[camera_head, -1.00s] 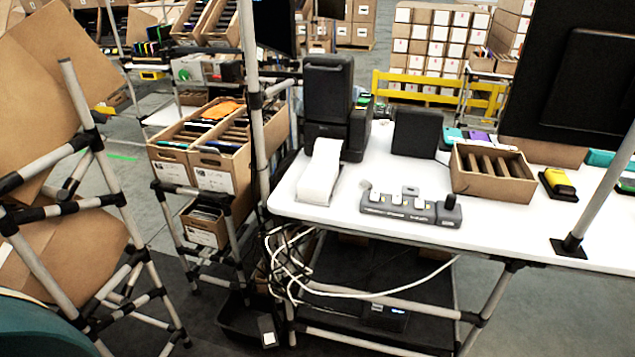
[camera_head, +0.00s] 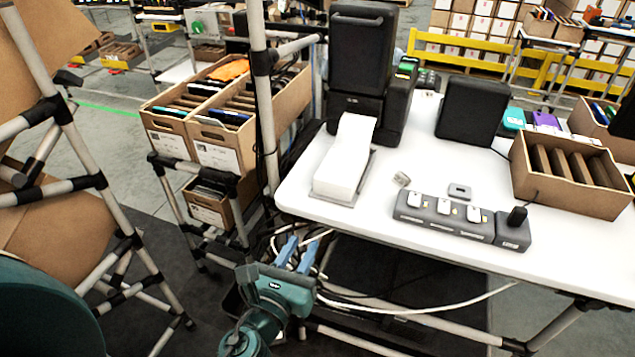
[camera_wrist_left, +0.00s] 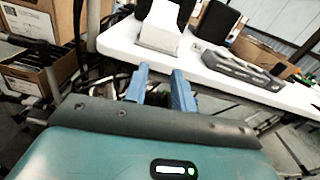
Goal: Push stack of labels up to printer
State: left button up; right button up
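The stack of labels (camera_head: 342,165) is a white block on a grey tray on the white table, with its top strip running up to the printer. The black printer (camera_head: 361,65) stands just behind it. The stack also shows at the top of the left wrist view (camera_wrist_left: 159,32). My left gripper (camera_head: 290,250) is in front of and below the table's front edge, short of the stack. Its two blue fingers are apart with nothing between them; they also show in the left wrist view (camera_wrist_left: 162,80). My right gripper is out of view.
A grey charging dock (camera_head: 457,217) and a divided cardboard box (camera_head: 568,172) stand right of the labels. A grey upright post (camera_head: 264,110) rises at the table's left. White cables (camera_head: 420,308) hang below the table edge. Cartons (camera_head: 222,140) sit on a rack at left.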

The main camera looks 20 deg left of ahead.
aim_at(331, 188)
pick_arm(q)
jog(key=shift+w+r+m, duration=0.35)
jog(key=shift+w+m, duration=0.2)
jog(key=shift+m, duration=0.05)
jog(key=shift+c, duration=1.4)
jog(key=w, duration=0.4)
jog(key=w+p, duration=0.1)
jog(key=w, duration=0.3)
jog(key=w+p, duration=0.1)
jog(key=w, duration=0.2)
jog(key=shift+w+d+f, duration=0.1)
jog(key=shift+w+d, duration=0.15)
jog(key=shift+w, duration=0.15)
grip_shut()
jog(key=shift+w, duration=0.65)
jog(key=shift+w, duration=1.2)
